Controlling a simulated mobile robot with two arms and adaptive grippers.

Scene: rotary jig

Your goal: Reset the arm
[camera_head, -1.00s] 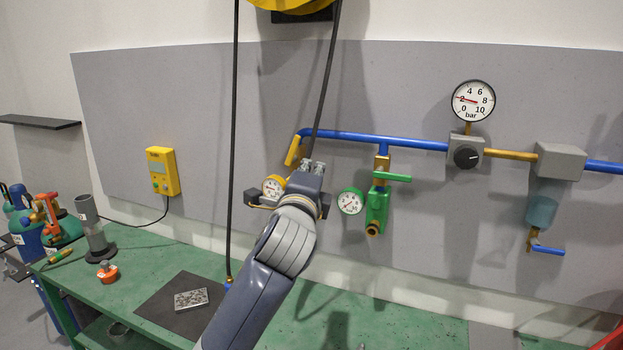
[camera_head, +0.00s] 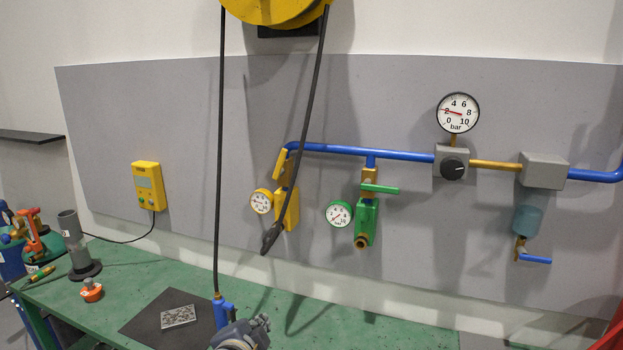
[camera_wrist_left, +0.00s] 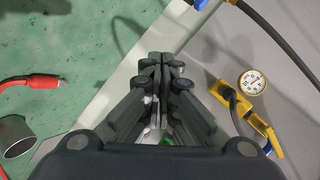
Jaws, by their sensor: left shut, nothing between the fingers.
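My left gripper (camera_head: 258,326) is low at the bottom edge of the head view, beside the blue fitting that hangs on the black hose. In the left wrist view its fingers (camera_wrist_left: 162,62) are together in the middle, with nothing between them. The yellow valve block (camera_head: 287,207) with its small gauge (camera_head: 261,201) is on the grey panel, well above the gripper. The end of a black hose (camera_head: 271,238) is at this block. The block also shows at the right of the left wrist view (camera_wrist_left: 247,115). My right gripper is not in view.
The green bench (camera_head: 330,325) has a dark mat (camera_head: 140,325) with a grey speckled plate (camera_head: 178,316). A blue fitting (camera_head: 222,314) hangs from the yellow reel (camera_head: 275,10). A green valve (camera_head: 366,222) and large gauge (camera_head: 458,112) are on the panel.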

